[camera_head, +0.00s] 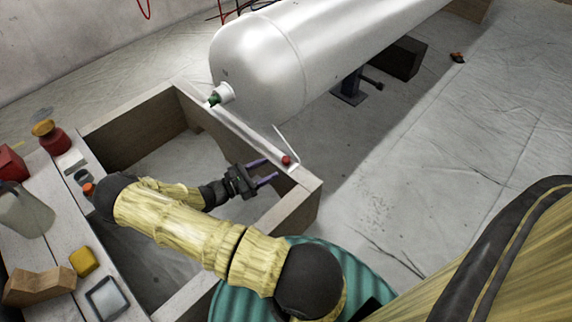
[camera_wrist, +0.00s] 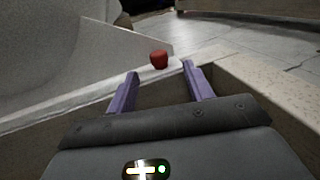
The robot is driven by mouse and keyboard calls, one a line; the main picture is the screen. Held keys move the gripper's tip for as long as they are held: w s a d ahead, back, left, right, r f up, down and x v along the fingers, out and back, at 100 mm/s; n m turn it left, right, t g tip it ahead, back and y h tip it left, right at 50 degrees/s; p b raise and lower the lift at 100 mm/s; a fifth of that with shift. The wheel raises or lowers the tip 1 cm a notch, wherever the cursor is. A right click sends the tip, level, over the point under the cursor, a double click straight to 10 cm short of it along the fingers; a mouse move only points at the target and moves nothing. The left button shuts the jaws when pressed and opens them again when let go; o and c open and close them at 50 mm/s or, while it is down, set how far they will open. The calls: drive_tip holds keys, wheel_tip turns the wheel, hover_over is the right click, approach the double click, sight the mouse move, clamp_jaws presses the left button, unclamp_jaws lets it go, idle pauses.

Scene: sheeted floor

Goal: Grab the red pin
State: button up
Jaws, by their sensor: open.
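The red pin (camera_head: 287,160) is a small rounded red piece near the right end of the light ledge on top of the wooden frame. My gripper (camera_head: 268,171) is open, its two purple fingers pointing toward the pin from the left. In the wrist view the red pin (camera_wrist: 159,59) stands just beyond the fingertips, between their lines. The gripper (camera_wrist: 161,72) holds nothing, and a gap shows between its tips and the pin.
A large white tank (camera_head: 300,50) lies behind the ledge. The wooden frame (camera_head: 306,196) surrounds an open hollow under my arm. At left, a table (camera_head: 50,238) carries several objects, including a red jar (camera_head: 52,140) and a yellow block (camera_head: 83,262). Sheeted floor at right is mostly clear.

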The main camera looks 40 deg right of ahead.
sight(282, 161)
drive_tip(key=shift+d, duration=0.15)
drive_tip(key=shift+d, duration=0.1)
drive_tip(key=shift+s+d+f+b, duration=0.1)
drive_tip(key=shift+d+b, duration=0.25)
drive_tip(key=shift+b, duration=0.1)
drive_tip(key=d+b, duration=0.3)
drive_tip(key=shift+s+d, duration=0.25)
drive_tip(key=shift+d, duration=0.4)
drive_tip(key=c, duration=1.1)
